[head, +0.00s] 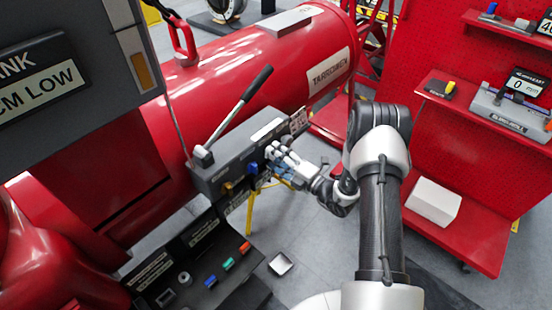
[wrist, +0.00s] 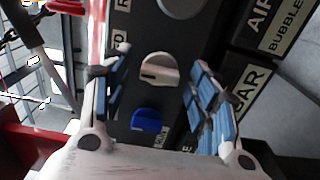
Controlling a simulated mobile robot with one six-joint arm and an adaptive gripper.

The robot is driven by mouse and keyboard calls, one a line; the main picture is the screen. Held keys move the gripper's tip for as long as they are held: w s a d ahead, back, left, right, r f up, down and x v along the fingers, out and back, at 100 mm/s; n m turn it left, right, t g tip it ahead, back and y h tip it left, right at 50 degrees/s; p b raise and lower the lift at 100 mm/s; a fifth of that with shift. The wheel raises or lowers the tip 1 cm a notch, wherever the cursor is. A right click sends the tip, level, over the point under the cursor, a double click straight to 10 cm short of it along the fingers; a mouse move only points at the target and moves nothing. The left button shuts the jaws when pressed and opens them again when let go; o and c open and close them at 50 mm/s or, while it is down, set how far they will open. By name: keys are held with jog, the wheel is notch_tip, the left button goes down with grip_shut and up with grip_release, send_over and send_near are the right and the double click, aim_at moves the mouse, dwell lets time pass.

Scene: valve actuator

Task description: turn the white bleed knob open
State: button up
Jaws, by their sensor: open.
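The grey valve box (head: 235,155) with a black lever sits against the red cylinder in the head view. In the wrist view its dark face carries a pale, whitish knob (wrist: 160,71) with a dark slot line, a blue knob (wrist: 147,121) below it and a grey round knob (wrist: 181,7) at the top edge. My gripper (head: 273,160) is at the box's front face. In the wrist view my gripper (wrist: 160,66) is open, its blue-padded fingers on either side of the pale knob with gaps at both sides. The gripper hides part of the box face in the head view.
A black tray (head: 252,284) with small coloured parts lies below the box. A red shelf wall (head: 425,50) with instruments stands at the right, and a white block (head: 433,201) rests on its low shelf. Grey floor (head: 310,235) shows between.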

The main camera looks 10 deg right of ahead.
jog(key=shift+w+a, duration=0.1)
jog(key=shift+w, duration=0.05)
jog(key=shift+c, duration=0.2)
jog(key=c, duration=1)
jog(key=shift+n, duration=0.4)
jog(key=shift+n+b, duration=2.85)
jog(key=shift+n, duration=5.25)
